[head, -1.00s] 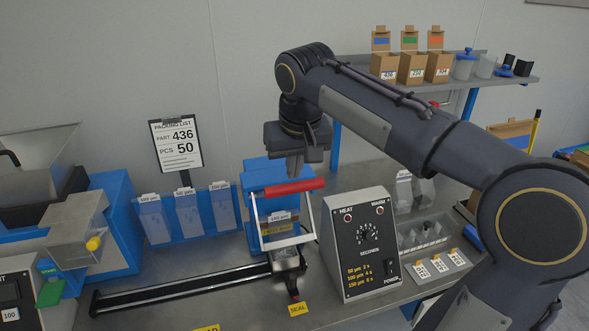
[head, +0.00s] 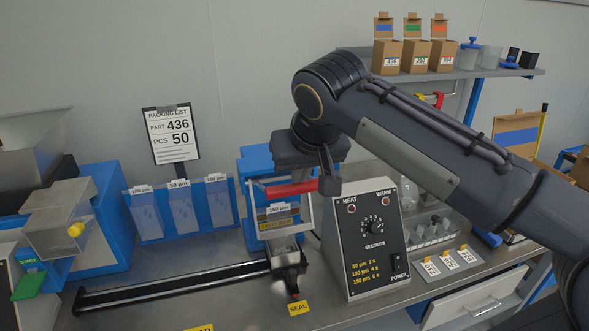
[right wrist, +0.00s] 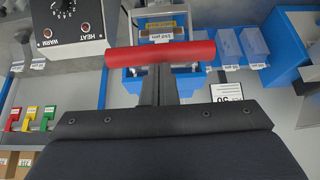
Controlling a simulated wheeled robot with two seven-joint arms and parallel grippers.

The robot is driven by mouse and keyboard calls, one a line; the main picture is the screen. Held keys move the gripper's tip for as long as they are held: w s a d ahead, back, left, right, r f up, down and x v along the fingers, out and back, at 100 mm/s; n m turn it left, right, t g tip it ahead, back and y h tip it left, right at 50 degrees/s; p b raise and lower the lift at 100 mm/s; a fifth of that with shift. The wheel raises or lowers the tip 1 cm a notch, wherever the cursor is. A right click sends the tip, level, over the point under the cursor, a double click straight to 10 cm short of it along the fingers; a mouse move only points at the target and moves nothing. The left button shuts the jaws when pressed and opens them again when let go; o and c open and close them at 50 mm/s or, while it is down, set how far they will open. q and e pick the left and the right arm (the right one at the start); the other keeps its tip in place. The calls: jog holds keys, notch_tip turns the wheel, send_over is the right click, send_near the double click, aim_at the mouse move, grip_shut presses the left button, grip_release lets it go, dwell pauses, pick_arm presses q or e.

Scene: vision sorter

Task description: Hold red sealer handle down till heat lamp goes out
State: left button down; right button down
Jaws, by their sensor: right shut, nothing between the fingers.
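The red sealer handle (head: 291,188) is a bar on light arms, standing raised above the sealer's jaw (head: 287,256). The HEAT lamp (head: 351,209) on the control box (head: 366,250) looks dull red, with no clear glow. My left gripper is out of view.
The WARM lamp (head: 385,203) and a dial (head: 374,228) are on the same box, right of the sealer. A packing list (head: 171,134) reads part 436, 50 pieces. Blue bag bins (head: 180,208) stand left. A black rail (head: 170,287) runs left from the sealer.

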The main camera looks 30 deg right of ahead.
jog(key=s+a+f+t+h+b, duration=0.1)
jog(key=s+f+t+b, duration=0.2)
jog(key=f+b, duration=0.7)
jog(key=shift+s+t+b, duration=0.35)
jog(key=shift+t+b, duration=0.75)
jog(key=shift+b, duration=2.15)
jog(key=shift+f, duration=0.1)
dwell(2.3)
jog(key=s+a+r+p, duration=0.2)
jog(key=s+r+p, duration=0.3)
jog(key=s+r, duration=0.3)
notch_tip(320, 180, up, 4)
jog(key=shift+s+f+t+p, duration=0.2)
jog(key=shift+s+t+p, duration=0.1)
jog(key=shift+p, duration=0.05)
